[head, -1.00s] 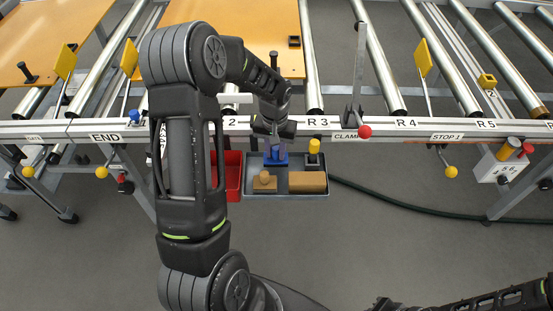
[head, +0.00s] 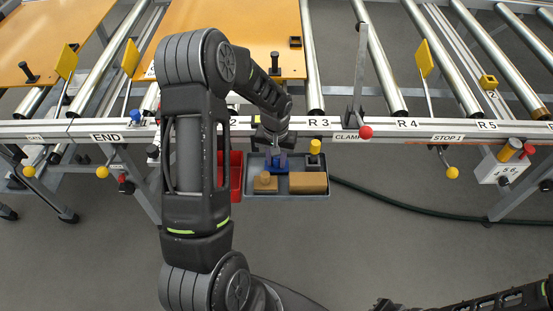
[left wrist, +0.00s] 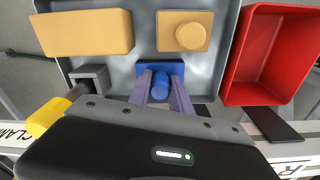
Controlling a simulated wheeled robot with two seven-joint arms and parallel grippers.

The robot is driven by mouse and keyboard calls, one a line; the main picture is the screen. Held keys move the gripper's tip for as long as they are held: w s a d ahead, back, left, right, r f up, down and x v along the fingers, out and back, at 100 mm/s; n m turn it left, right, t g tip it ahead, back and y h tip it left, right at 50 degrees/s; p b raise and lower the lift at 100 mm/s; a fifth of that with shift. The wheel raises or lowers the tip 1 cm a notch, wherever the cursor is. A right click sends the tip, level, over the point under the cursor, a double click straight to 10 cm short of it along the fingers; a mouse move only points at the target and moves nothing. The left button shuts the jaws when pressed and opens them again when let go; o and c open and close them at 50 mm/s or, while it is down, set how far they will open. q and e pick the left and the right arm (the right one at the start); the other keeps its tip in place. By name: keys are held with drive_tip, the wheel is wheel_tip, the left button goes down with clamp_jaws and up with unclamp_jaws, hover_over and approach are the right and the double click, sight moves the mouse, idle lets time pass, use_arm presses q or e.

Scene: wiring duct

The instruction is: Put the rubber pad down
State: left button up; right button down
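A blue piece with a round upright knob, which I take to be the rubber pad (head: 278,165), is at the rim-side part of the grey tray (head: 290,196). It also shows in the left wrist view (left wrist: 160,85). My left gripper (left wrist: 160,80) points down over it, with one finger on each side of the knob and no clear gap. The pad's underside is hidden, so I cannot tell whether it touches the tray floor. Part of my right gripper (head: 385,303) shows at the bottom edge; its fingers are unclear.
A red bin (head: 236,178) adjoins the tray. The conveyor rail (head: 400,127) runs just behind.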

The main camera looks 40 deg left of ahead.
sight(276, 159)
use_arm(q)
drive_tip(key=o, duration=0.4)
drive_tip(key=shift+o, duration=0.2)
wheel_tip(276, 159, up, 12)
drive_tip(key=shift+s+d+r, duration=0.15)
drive_tip(key=shift+s, duration=0.15)
idle(0.9)
